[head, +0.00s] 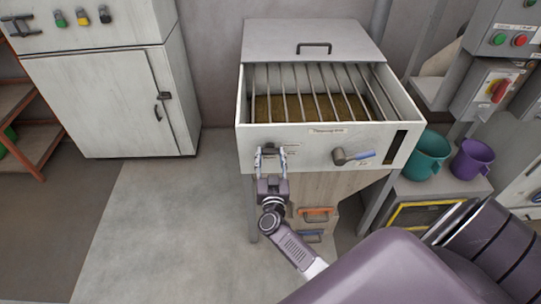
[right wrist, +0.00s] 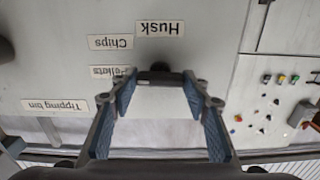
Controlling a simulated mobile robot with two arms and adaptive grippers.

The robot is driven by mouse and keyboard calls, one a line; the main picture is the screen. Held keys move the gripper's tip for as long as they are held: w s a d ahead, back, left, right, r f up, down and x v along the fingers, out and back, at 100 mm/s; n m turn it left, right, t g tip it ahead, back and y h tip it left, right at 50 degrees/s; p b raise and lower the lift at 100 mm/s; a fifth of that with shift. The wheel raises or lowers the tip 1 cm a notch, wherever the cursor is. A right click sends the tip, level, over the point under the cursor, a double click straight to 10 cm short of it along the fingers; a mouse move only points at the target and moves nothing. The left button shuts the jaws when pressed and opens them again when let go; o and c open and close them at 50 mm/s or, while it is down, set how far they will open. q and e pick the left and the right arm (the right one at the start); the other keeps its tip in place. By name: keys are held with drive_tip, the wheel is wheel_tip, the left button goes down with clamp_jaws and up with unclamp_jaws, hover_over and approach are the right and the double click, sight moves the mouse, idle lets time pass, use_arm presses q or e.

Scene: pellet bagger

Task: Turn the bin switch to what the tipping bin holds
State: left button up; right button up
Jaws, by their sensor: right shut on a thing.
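The tipping bin (head: 245,110) stands in the middle of the head view, with its lid raised behind and a bar grate across its top. Brownish-olive material (head: 310,108) lies under the bars; its grain is too small to tell. My right gripper (head: 270,152) is at the left of the bin's front panel, shut on the bin switch. In the right wrist view the dark switch (right wrist: 160,73) shows between the fingers, partly hidden. Upside-down labels there read Husk (right wrist: 160,28), Chips (right wrist: 110,42), Pellets (right wrist: 112,71) and Tipping bin (right wrist: 55,105). My left gripper is not in view.
A teal jug (head: 427,152) and a purple jug (head: 472,160) stand on a low cabinet at right. A grey cabinet (head: 105,100) stands at left. The floor (head: 165,215) left of the bin is clear.

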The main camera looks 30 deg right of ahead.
drive_tip(key=shift+d+f+m+b, duration=0.1)
drive_tip(key=shift+m+b, duration=1.95)
drive_tip(key=shift+m, duration=6.65)
